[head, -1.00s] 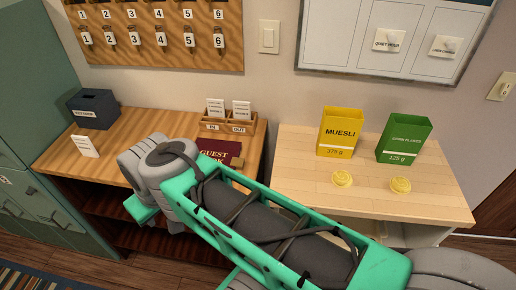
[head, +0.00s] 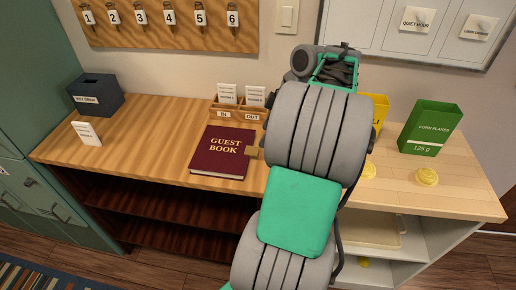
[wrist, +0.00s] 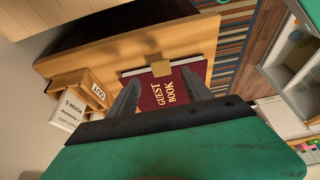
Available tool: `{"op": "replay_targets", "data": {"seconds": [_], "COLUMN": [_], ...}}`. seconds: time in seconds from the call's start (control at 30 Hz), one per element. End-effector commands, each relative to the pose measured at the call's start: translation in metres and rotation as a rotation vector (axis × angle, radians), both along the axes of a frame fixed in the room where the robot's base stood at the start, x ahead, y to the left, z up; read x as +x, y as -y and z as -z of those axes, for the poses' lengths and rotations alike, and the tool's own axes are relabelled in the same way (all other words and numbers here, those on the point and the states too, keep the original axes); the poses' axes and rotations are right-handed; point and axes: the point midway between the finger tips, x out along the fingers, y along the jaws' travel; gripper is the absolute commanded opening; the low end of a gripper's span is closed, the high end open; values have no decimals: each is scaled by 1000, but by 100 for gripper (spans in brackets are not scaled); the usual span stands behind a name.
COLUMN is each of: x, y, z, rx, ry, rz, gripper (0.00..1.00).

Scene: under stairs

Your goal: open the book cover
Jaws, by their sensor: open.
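The dark red guest book (head: 222,153) lies closed and flat on the wooden desk, with gold lettering on its cover. A gold-brown tab (head: 254,153) sticks out from its right edge. In the wrist view the book (wrist: 170,96) shows beyond and between my fingers, with the tab (wrist: 161,68) near the fingertips' line of sight. My gripper (wrist: 160,78) is open and empty; I cannot tell its exact distance from the book. In the head view my arm covers the area right of the book, and my fingers cannot be made out.
A wooden IN/OUT card holder (head: 236,112) stands just behind the book. A dark key-drop box (head: 96,96) and a white card (head: 86,133) are at the desk's left. The green box (head: 430,127) and yellow lids stand on the pale counter. Desk left of the book is clear.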

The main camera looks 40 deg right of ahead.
Motion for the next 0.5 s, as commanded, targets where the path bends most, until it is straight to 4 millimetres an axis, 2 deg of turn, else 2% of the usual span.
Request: {"op": "replay_targets", "data": {"seconds": [0.2,0.3,0.5], "x": [13,18,21], "y": [-12,-15,-17], "z": [40,53,62], "rx": [1,1,-1], "ry": [-2,-1,0], "rz": [0,1,4], "gripper": [58,58,58]}}
